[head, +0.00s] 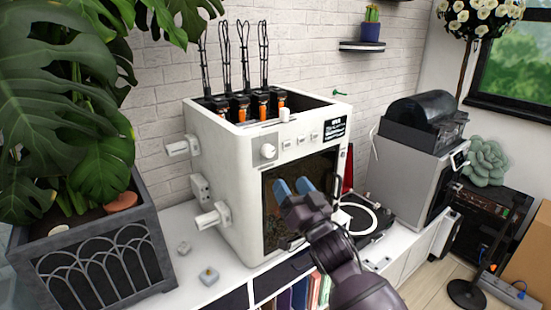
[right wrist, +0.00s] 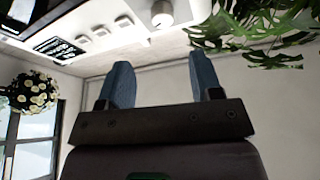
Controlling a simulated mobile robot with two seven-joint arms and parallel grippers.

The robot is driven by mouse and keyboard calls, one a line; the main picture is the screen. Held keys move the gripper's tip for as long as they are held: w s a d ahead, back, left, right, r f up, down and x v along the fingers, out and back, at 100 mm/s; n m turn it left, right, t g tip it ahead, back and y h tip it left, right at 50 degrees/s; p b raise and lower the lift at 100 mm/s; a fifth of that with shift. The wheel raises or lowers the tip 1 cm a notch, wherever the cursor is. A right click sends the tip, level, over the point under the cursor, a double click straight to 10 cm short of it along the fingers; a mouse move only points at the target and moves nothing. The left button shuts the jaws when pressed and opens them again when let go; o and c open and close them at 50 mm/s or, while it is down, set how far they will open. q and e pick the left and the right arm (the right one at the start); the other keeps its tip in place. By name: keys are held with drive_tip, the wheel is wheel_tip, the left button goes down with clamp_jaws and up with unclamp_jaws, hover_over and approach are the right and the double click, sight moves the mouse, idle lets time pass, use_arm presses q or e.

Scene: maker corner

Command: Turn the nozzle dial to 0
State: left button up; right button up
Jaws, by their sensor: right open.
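A white box-shaped printer (head: 222,150) stands on the white bench. A round white dial (head: 268,151) sits at the left end of its front panel; it also shows at the top of the right wrist view (right wrist: 162,18). I cannot read its setting. A small dark display (head: 334,128) with white text is at the panel's right end. My right gripper (head: 293,186) is open and empty, its blue fingers in front of the printer's dark door, below the dial and apart from it. My left gripper is not in view.
Small white buttons (head: 300,139) sit between dial and display. White holders (head: 212,217) stick out on the printer's left. A planter (head: 95,262) with large leaves stands at left. A turntable (head: 368,222) and a second machine (head: 405,175) stand to the right.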

sight(271, 153)
drive_tip(key=p+x, duration=0.1)
drive_tip(key=x, duration=0.9)
drive_tip(key=shift+a+r, duration=0.15)
drive_tip(key=c, duration=0.9)
